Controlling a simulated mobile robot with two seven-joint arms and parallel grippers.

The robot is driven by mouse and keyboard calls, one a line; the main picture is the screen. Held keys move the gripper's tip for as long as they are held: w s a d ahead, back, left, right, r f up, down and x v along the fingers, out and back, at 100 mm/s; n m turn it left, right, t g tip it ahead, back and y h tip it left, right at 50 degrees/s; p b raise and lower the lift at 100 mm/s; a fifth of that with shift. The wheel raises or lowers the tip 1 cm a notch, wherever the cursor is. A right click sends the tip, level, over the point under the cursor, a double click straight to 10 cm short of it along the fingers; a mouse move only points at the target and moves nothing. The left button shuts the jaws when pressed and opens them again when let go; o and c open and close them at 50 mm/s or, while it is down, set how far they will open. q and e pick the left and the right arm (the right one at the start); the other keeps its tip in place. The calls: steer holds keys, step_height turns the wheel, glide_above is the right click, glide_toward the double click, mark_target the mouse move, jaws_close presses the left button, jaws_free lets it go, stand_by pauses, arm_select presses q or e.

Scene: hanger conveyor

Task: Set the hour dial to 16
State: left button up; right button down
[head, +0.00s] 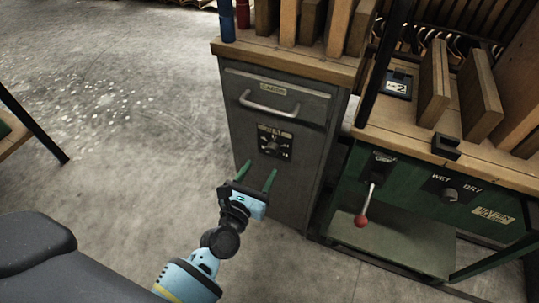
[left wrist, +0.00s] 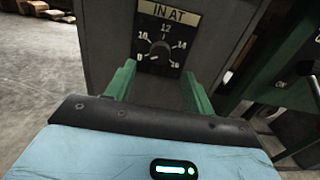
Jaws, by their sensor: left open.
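The hour dial (head: 272,146) is a small knob on a black plate on the front of the grey cabinet, below the drawer handle. In the left wrist view the dial (left wrist: 160,49) shows a plate marked "IN AT" above it and numbers around the knob, with 12 at the top and 16 at the lower right. I cannot tell for certain which number the knob points to. My left gripper (head: 257,171) is open, its two green fingers reaching toward the dial from below and in front. Nothing is between the fingers, and they appear apart from the knob. My right gripper is not in view.
The grey cabinet (head: 306,185) has a drawer with a metal handle (head: 268,105). To the right, a green bench holds a red-knobbed lever (head: 361,220) and a WET/DRY knob (head: 449,194). Bottles and upright boards stand on top.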

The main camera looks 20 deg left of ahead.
mark_target(271, 152)
arm_select(q)
steer(key=w+b, duration=0.1)
steer(key=w, duration=0.5)
steer(key=shift+w+d, duration=0.15)
steer(key=shift+w, duration=0.2)
steer(key=c, duration=1)
